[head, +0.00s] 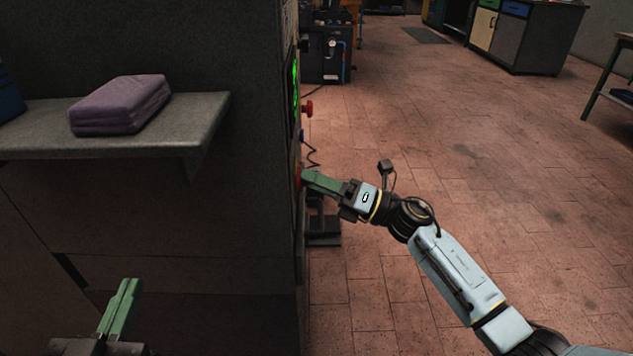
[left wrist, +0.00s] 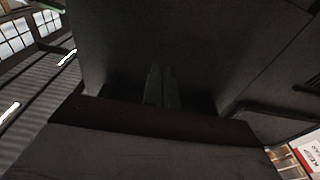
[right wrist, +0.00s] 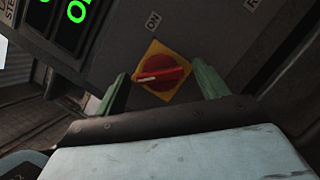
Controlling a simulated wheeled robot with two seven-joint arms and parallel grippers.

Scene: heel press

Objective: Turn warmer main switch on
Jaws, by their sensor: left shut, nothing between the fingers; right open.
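The main switch (right wrist: 160,73) is a red rotary knob on a yellow plate in the right wrist view, with a pale mark on its handle. An "ON" label (right wrist: 153,21) is on the grey panel beside the plate. My right gripper (right wrist: 162,85) is open, with one green finger on each side of the knob; I cannot tell whether they touch it. In the head view the right gripper (head: 308,176) reaches the machine's side panel, where a bit of the red knob (head: 298,177) shows. My left gripper (head: 132,284) is shut and empty at the lower left, also seen in the left wrist view (left wrist: 160,70).
A folded purple cloth (head: 120,104) lies on a grey shelf (head: 205,110) on the machine. A red button (head: 308,108) sticks out of the side panel above my right gripper. A green-lit display (head: 295,87) is beside it. The tiled floor (head: 480,170) at right is clear.

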